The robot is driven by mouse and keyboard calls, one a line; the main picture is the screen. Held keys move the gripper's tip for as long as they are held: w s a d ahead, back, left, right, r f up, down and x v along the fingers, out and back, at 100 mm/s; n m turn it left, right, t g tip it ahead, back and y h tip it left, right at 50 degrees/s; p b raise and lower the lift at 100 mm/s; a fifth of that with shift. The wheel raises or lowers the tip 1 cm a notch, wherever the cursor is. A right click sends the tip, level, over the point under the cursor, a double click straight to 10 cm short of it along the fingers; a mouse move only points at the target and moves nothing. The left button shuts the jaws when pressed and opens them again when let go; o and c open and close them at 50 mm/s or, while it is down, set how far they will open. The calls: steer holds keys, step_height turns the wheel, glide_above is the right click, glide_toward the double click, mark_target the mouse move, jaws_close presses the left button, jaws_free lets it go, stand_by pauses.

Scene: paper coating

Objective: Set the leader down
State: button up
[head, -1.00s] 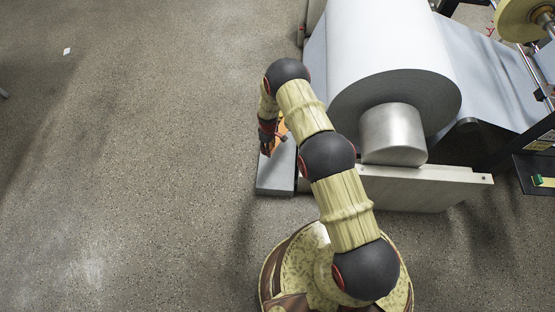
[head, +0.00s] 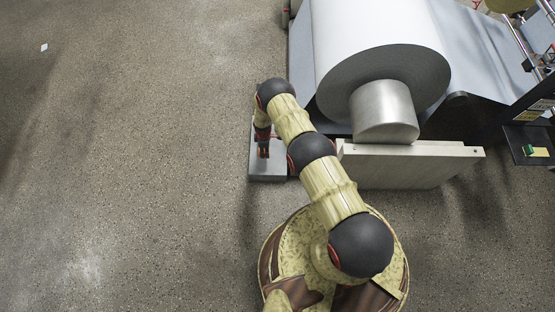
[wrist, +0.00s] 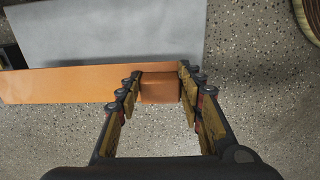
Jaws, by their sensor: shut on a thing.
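The leader (wrist: 75,83) is a flat orange strip in the wrist view. It runs from the left edge to my gripper (wrist: 160,82), and its right end is between the two fingers. My gripper is shut on that end. In the head view my gripper (head: 263,150) is over a grey flat-topped block (head: 268,173), left of the big roll. The leader is mostly hidden by my arm there. In the wrist view the strip lies across the near edge of the grey top (wrist: 110,35); I cannot tell whether they touch.
A large white paper roll (head: 375,40) on a metal core (head: 384,112) sits right of my arm. A pale side plate (head: 410,165) stands below the core. A coating machine frame (head: 525,110) is at the far right. The speckled floor on the left is open.

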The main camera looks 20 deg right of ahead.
steer(key=b, duration=0.3)
glide_above(279, 163)
steer(key=f, duration=0.6)
steer(key=shift+w+a+f, duration=0.1)
steer(key=shift+a+f, duration=0.1)
steer(key=shift+a, duration=0.15)
steer(key=shift+d+f+b, duration=0.15)
steer(key=shift+f+b, duration=0.15)
steer(key=shift+f, duration=0.6)
steer(key=shift+d+f+b, duration=0.1)
steer(key=shift+f+b, duration=0.15)
steer(key=shift+f, duration=0.6)
steer(key=shift+s+f, duration=0.15)
steer(key=shift+s, duration=0.05)
steer(key=o, duration=1.2)
steer(key=shift+c, duration=0.2)
